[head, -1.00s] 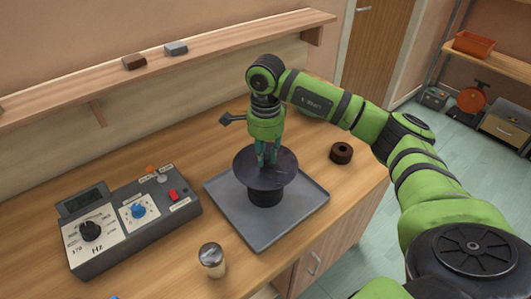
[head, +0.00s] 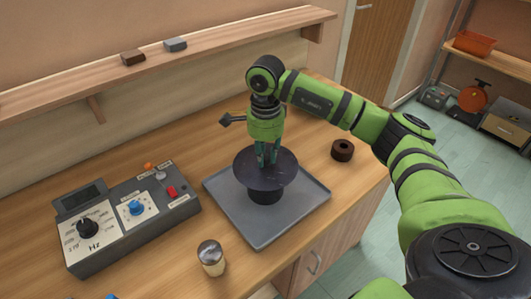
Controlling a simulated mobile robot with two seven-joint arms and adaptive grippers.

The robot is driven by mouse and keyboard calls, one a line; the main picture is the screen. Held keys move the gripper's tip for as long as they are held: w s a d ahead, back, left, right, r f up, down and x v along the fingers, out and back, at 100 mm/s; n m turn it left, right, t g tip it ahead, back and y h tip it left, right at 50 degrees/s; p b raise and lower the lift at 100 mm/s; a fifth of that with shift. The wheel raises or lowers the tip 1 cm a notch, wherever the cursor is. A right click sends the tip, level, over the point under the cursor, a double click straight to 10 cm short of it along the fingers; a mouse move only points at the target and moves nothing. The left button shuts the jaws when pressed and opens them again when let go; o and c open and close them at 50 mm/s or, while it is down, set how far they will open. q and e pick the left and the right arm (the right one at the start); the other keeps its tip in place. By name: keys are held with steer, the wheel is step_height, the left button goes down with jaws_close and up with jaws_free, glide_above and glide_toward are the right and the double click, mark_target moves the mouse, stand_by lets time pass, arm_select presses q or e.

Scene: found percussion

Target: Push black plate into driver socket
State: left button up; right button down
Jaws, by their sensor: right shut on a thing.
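The black plate (head: 284,178) is a round dark disc, lying about level above the black driver (head: 264,196). The driver is a short dark cylinder standing on the grey tray (head: 300,210). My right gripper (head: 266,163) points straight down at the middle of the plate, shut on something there. Its fingertips meet the plate's centre, and the held part is too small to make out. The plate hides the driver's socket, so I cannot tell how deep the plate sits in it. My left gripper is not in view.
A control box (head: 125,220) with a black knob, a blue knob and a red switch stands left of the tray. A shaker with a metal top (head: 211,258) stands in front. A dark ring (head: 342,150) lies to the right. A wall shelf (head: 215,52) runs behind.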

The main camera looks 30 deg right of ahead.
mark_target(266, 156)
steer(key=shift+f+b, duration=0.65)
steer(key=shift+f, duration=0.15)
steer(key=c, duration=1)
jaws_free()
step_height(266, 156, up, 12)
steer(key=shift+s+f, duration=0.1)
